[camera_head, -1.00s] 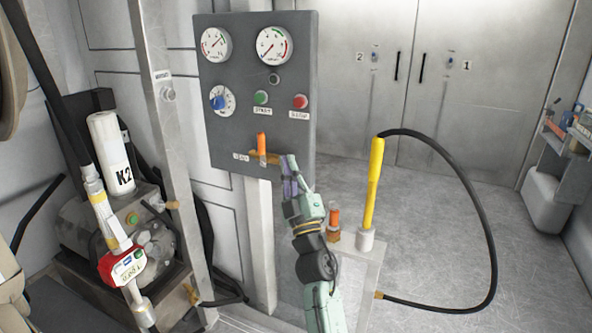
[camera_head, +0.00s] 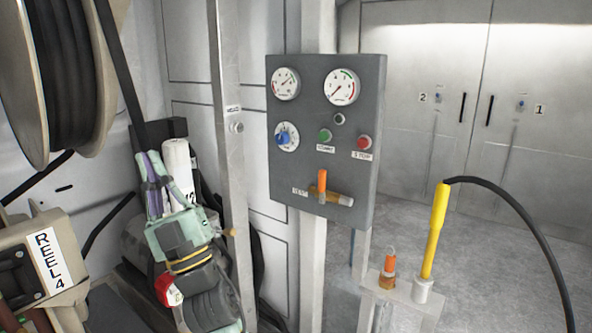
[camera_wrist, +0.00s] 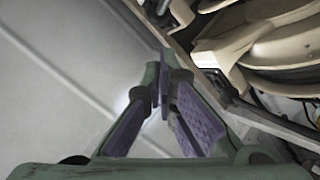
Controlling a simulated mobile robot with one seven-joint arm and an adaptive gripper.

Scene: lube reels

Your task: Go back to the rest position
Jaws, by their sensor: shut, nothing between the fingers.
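My gripper (camera_head: 150,158) is in the head view at the lower left, raised with its purple-padded fingers pointing up. It is in front of the white cylinder (camera_head: 178,160) and hides part of it and of the pump behind. It is well to the left of the grey control panel (camera_head: 325,125) and apart from it. In the wrist view my gripper (camera_wrist: 165,85) has its fingers together with nothing between them. The panel's orange-handled lever (camera_head: 322,183) has its handle upright.
A hose reel (camera_head: 25,70) and a REEL 4 box (camera_head: 45,265) are close on the left. A metal post (camera_head: 228,130) stands between my gripper and the panel. A yellow nozzle (camera_head: 435,230) with black hose stands at right. Open floor (camera_head: 510,240) lies beyond it.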

